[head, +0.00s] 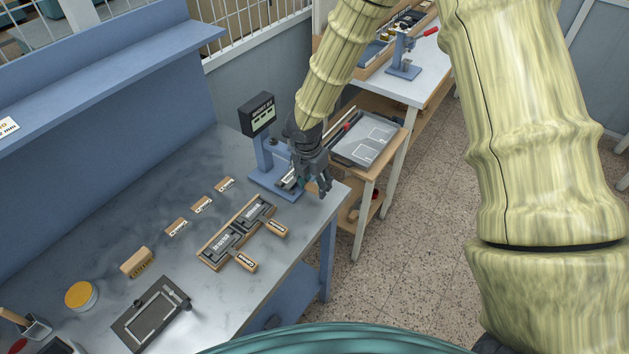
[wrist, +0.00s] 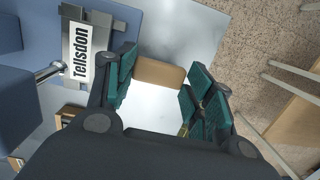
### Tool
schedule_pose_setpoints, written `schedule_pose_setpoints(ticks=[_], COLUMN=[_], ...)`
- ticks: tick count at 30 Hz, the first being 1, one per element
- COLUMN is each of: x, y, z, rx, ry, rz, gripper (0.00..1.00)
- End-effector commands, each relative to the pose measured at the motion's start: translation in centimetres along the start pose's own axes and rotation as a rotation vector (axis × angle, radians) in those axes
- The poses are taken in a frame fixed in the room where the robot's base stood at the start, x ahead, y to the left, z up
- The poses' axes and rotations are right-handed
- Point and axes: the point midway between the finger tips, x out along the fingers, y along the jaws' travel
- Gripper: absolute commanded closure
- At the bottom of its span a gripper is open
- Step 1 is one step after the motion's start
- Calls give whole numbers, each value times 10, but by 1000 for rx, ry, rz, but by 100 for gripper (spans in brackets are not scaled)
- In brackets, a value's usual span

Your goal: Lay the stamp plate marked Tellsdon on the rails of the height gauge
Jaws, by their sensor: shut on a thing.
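The stamp plate marked Tellsdon (wrist: 81,52) is grey with a white label, at the upper left of the wrist view. My gripper (wrist: 158,88) is shut on its tan wooden handle (wrist: 158,72), and a finger hides where handle and plate join. In the head view my gripper (head: 318,181) is at the height gauge (head: 265,161), a blue stand with a dark display (head: 258,114). The plate (head: 288,180) shows partly beside my fingers, over the gauge base. The rails are mostly hidden; I cannot tell whether the plate touches them.
A wooden rack (head: 210,257) holds two dark plates with handles. Several small labelled blocks (head: 202,204) lie behind it. A framed dark plate (head: 152,314) and a yellow-lidded tin (head: 81,295) are nearer. A grey tray (head: 366,139) stands on a side table. The bench's right edge is close.

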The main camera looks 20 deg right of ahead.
Motion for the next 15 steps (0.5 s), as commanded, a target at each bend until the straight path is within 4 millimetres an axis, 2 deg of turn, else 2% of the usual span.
schedule_pose_setpoints(ticks=[12,13,15], x=[2,2,2], y=[0,0,0], z=[0,0,0], rx=[0,1,1], ry=[0,0,0], rz=[1,1,1], gripper=[85,43,30])
